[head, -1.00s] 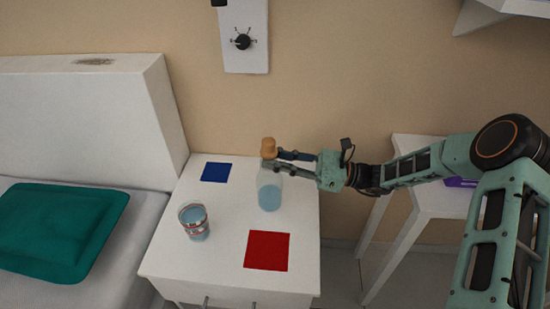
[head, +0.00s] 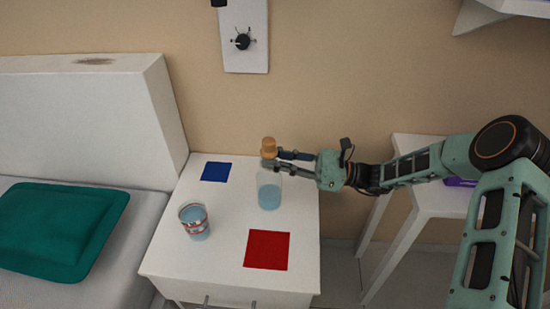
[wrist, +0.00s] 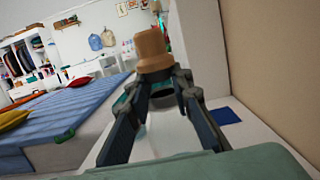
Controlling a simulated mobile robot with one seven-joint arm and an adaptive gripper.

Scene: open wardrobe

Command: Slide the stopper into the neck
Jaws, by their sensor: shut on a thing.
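My gripper (head: 269,161) reaches in from the right and is shut on the stopper's lower part. In the wrist view the stopper (wrist: 152,48) rises between the fingertips, its head above them.
On the white table (head: 225,255) stand a glass (head: 195,222) of blue liquid at left, a blue square (head: 216,172) at the back and a red square (head: 267,250) in front. A bed with a green pillow (head: 60,230) adjoins at left. The wall is close behind.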

